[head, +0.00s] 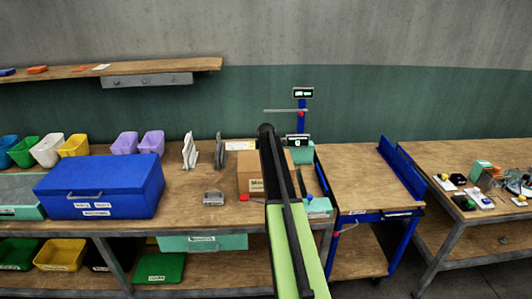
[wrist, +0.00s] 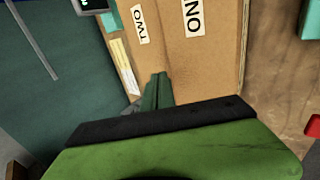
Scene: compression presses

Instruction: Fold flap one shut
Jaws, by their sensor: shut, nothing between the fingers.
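The cardboard box (head: 250,170) stands on the workbench in the head view, partly hidden behind my arm. In the wrist view the flap labelled ONE (wrist: 215,55) is a broad brown panel, cut off by the top edge. The flap labelled TWO (wrist: 128,48) lies to its left, with a dark line between part of them. My gripper (wrist: 158,78) is shut and empty, its dark green fingers over the lower part of the cardboard near that line. I cannot tell whether the fingertips touch it. In the head view my arm hides the gripper.
A blue lidded case (head: 108,190) stands left of the box. A small grey metal block (head: 214,199) and a red piece (head: 243,198) lie near the bench front. A post with a display (head: 303,93) rises behind. A blue-framed wooden cart (head: 365,180) stands right.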

